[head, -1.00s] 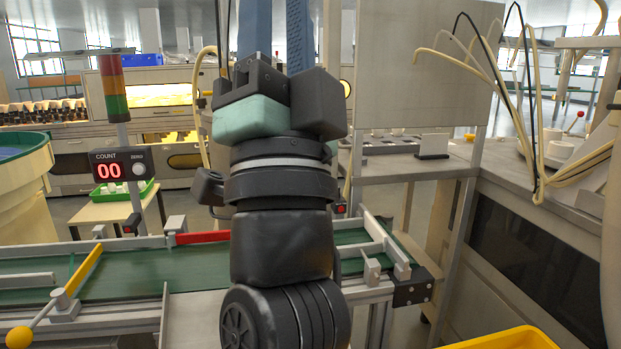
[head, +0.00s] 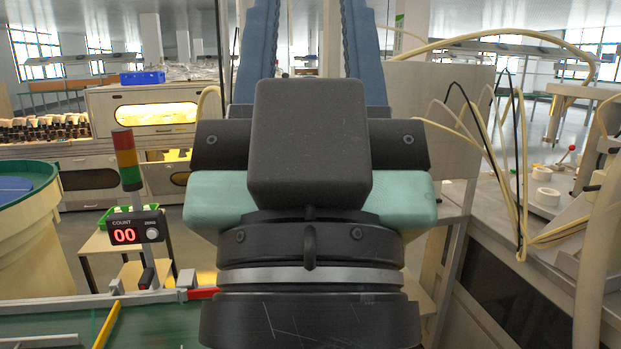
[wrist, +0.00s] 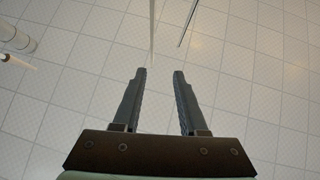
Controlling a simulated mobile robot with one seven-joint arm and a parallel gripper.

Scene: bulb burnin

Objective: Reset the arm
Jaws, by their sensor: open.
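My gripper shows in the wrist view (wrist: 160,72) with its two dark fingers parallel and apart, and nothing between them. In the head view my arm's end fills the middle, large and close to the camera. The blue-grey fingers (head: 308,45) point up past the top edge, so their tips are out of that view.
A green conveyor (head: 60,325) runs along the lower left. A counter display reading 00 (head: 135,230) stands beside a red, yellow and green signal tower (head: 127,160). A workbench (head: 530,215) with hoses is at the right. A round tub (head: 45,220) is at the left.

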